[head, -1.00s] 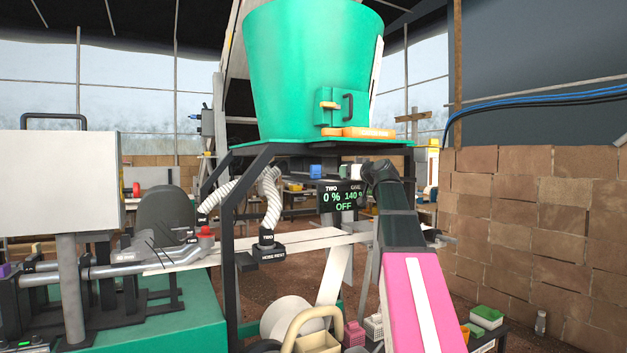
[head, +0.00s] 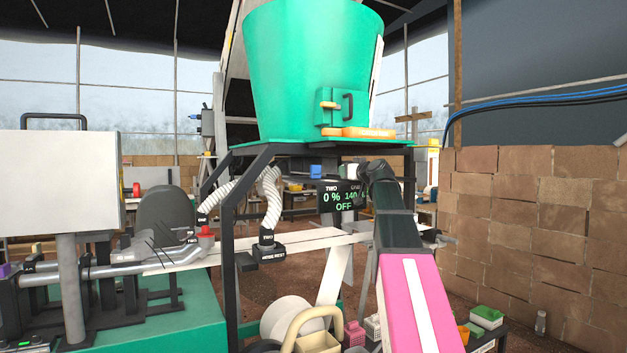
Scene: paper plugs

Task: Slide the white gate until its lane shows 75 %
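Under the green hopper (head: 310,75), a small blue block (head: 315,171) shows at the frame's top. A small pale piece beside it, left of my wrist, may be the white gate; I cannot tell which part is the gate. My gripper (head: 364,172) is at the dark end of my arm, close under the hopper frame and by that pale piece. Its fingers are not distinguishable, so opening and contact are unclear. The black display (head: 342,197) reads TWO 0 %, a partly covered 140 for the other lane, and OFF.
Black frame legs (head: 228,270) and white ribbed hoses (head: 271,205) stand left of my arm. A long pale board (head: 310,240) crosses behind it. A beige-handled container (head: 318,340) and small crates lie below. A brick wall (head: 540,215) closes the right side.

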